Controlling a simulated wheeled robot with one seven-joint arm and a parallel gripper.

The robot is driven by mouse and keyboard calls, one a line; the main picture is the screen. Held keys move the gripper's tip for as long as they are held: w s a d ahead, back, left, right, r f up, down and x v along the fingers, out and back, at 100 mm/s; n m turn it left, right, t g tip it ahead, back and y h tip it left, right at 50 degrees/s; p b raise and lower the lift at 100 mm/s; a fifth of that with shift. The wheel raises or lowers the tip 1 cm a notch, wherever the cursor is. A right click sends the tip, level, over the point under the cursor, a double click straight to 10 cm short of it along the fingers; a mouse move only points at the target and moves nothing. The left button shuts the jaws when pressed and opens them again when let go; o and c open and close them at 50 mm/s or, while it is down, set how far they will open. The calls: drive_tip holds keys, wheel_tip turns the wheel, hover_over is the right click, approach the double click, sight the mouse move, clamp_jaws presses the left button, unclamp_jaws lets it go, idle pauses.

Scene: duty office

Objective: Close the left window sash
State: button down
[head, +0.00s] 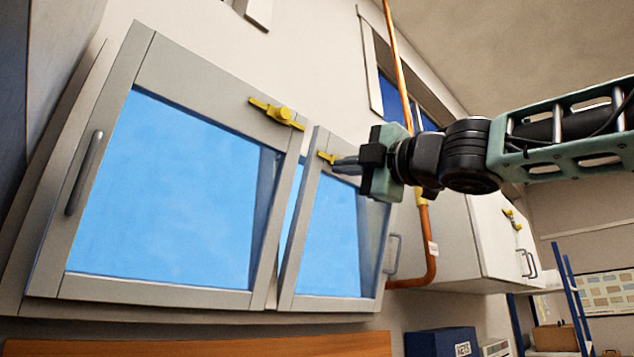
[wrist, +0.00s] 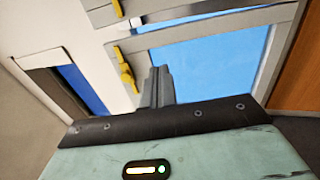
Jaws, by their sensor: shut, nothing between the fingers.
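The left window sash (head: 92,150) is a grey frame around blue glass, with a grey bar handle (head: 84,173) on its left side and a yellow latch (head: 277,113) at its upper right. A strip of frame shows through its glass on the right; how far it stands open is hard to judge. The right sash (head: 293,250) is narrower, with a gap between the two. My gripper (head: 338,163) is shut and empty, in front of the right sash's top near its yellow latch (head: 326,157). In the wrist view the shut fingers (wrist: 159,75) lie beside that yellow latch (wrist: 124,70).
A copper pipe (head: 425,235) runs down the wall right of the window. White cabinets (head: 500,240) hang beyond it. A blue box (head: 442,342) stands below, and a brown wooden surface (head: 200,345) lies under the window. The space before the left sash is clear.

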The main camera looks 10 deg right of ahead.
sight(288, 170)
drive_tip(key=p+x, duration=0.4)
drive_tip(key=x, duration=0.9)
drive_tip(key=shift+w+a, duration=0.15)
drive_tip(key=shift+a, duration=0.1)
